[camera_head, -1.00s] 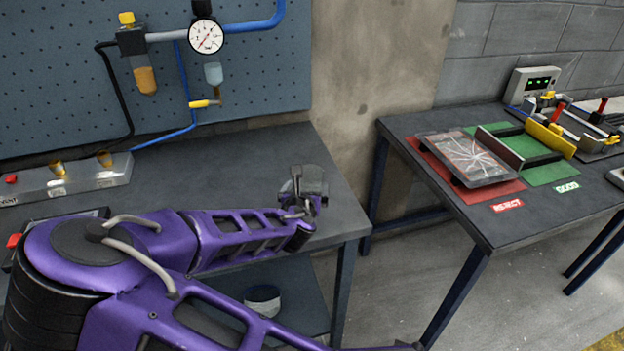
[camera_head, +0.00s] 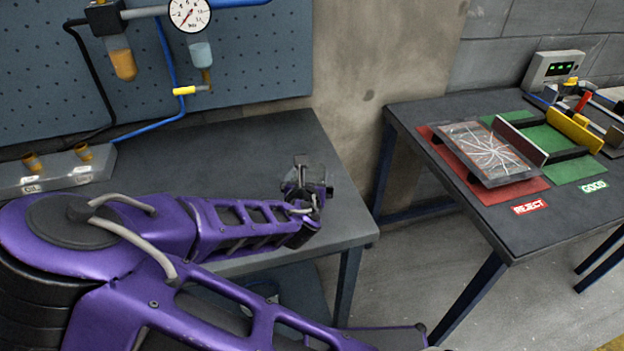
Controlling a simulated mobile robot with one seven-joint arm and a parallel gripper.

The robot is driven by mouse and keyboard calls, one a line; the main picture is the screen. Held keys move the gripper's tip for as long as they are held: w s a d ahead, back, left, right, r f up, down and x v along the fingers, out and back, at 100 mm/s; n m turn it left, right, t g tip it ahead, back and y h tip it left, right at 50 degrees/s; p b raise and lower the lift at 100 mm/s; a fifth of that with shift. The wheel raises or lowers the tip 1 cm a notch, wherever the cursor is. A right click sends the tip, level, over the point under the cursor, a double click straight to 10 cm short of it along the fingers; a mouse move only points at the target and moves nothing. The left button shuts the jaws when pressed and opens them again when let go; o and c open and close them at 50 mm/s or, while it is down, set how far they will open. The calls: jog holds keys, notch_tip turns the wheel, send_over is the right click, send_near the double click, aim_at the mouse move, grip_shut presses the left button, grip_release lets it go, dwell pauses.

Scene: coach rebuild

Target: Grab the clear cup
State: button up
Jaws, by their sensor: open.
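No free-standing clear cup can be made out for certain. A pale, see-through bowl (camera_head: 202,55) hangs below the pressure gauge on the pegboard at the upper left; I cannot tell if it is the cup meant. My gripper (camera_head: 312,178) is small in the picture, over the right part of the grey workbench (camera_head: 230,150), well right of and below that bowl. Its jaws are open. My purple arm covers the front of the bench, and anything behind it is hidden.
An amber bowl (camera_head: 122,62) hangs left of the gauge (camera_head: 189,14). A labelled rack (camera_head: 50,178) with amber cups stands on the bench's left. Across a floor gap, a second table (camera_head: 455,105) holds a cracked tablet (camera_head: 490,152) on the red mat and a green mat (camera_head: 585,168).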

jog(key=shift+w, duration=0.1)
jog(key=c, duration=1.1)
